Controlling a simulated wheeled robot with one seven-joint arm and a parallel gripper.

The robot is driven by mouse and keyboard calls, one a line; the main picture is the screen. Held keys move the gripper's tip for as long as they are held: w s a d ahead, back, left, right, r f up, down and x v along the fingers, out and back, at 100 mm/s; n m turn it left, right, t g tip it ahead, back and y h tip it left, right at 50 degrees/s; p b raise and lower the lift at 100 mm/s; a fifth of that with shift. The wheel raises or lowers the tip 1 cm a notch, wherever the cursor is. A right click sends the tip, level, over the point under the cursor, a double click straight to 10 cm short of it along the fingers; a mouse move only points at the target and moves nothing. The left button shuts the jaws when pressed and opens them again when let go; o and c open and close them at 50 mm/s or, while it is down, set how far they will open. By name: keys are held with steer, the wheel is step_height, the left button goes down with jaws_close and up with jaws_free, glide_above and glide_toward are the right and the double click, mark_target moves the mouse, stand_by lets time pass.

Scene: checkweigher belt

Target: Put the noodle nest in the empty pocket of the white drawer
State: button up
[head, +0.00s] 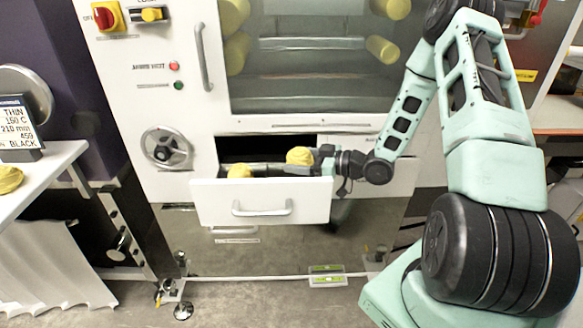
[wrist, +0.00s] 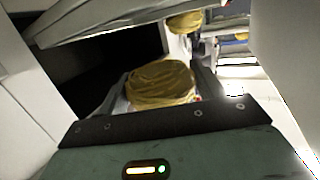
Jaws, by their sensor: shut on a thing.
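A yellow noodle nest (head: 299,155) is gripped in my gripper (head: 315,157) above the right part of the pulled-out white drawer (head: 212,203). In the wrist view the held nest (wrist: 160,85) sits between the two dark fingers. Another yellow nest (head: 239,171) sits in the left part of the drawer, its top showing over the front wall. A yellow nest (wrist: 184,22) also shows beyond the fingers in the wrist view. The drawer's floor and its pockets are hidden in the head view by the front wall, so I cannot tell which pocket is empty.
The white cabinet's front and its dark drawer opening (head: 262,148) stand right behind the drawer. A handwheel (head: 166,147) is to the left. A yellow piece (head: 10,179) and a sign (head: 18,130) are on a white table at far left. The floor before the drawer is mostly clear.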

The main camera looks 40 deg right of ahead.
steer(key=shift+w+a, duration=0.35)
steer(key=shift+w, duration=0.2)
steer(key=shift+w+a, duration=0.4)
steer(key=shift+w, duration=0.15)
step_height(320, 180, down, 3)
steer(key=shift+s+d+r, duration=0.1)
steer(key=shift+d+r, duration=0.05)
steer(key=shift+f, duration=0.4)
steer(key=shift+f+b, duration=0.3)
steer(key=shift+f, duration=0.3)
steer(key=o, duration=1)
steer(key=shift+o, duration=0.2)
